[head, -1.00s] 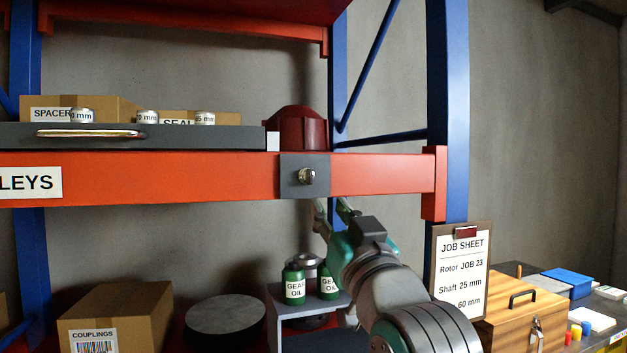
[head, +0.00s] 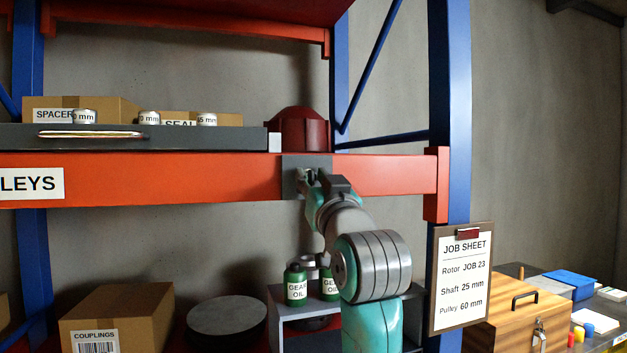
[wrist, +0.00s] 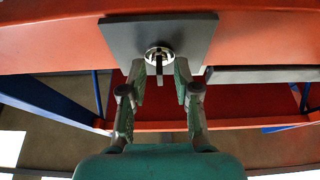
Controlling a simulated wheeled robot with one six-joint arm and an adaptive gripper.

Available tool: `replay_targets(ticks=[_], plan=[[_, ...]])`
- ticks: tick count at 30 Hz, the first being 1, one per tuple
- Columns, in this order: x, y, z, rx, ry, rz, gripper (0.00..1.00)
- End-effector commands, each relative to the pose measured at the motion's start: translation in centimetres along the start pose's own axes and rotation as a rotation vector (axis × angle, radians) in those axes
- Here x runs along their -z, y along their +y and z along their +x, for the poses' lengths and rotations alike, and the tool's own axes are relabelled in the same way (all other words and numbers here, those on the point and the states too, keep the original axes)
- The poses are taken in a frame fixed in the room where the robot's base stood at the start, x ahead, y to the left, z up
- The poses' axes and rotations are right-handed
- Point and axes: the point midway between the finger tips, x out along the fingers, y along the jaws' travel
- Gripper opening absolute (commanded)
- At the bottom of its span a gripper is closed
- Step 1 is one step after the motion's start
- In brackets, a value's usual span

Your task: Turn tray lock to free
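The tray lock is a round silver knob (wrist: 159,55) on a dark grey plate (wrist: 120,35) fixed to the orange beam. In the wrist view a dark bar crosses the knob's face. In the head view the plate (head: 290,188) shows, but my gripper mostly hides the knob. My gripper (wrist: 160,68) is open, with one fingertip on each side of the knob; I cannot tell whether they touch it. It also shows at the plate in the head view (head: 309,174). The dark grey tray (head: 200,138), with a pale handle, sits on the shelf left of the lock.
A dark red housing (head: 299,130) stands above the plate. Boxes and labelled rings are on the tray. Green gear oil bottles (head: 297,287) stand on a grey stand below. A blue upright (head: 450,120) and a job sheet clipboard (head: 461,278) are to the right.

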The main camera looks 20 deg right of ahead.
Motion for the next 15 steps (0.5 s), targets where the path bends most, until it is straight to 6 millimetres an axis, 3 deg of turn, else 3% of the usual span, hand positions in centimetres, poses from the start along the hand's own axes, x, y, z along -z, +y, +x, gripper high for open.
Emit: replay_targets(ticks=[6, 7, 10, 11, 15], plan=[[0.0, 0.0, 0.04, 0.0, 0.0, 0.0, 0.31], [0.0, 0.0, 0.04, 0.0, 0.0, 0.0, 0.29], [0.0, 0.0, 0.03, 0.0, 0.0, 0.0, 0.04], [-0.01, 0.0, 0.03, 0.0, 0.0, 0.0, 0.0], [-0.01, 0.0, 0.03, 0.0, 0.0, 0.0, 0.0]])
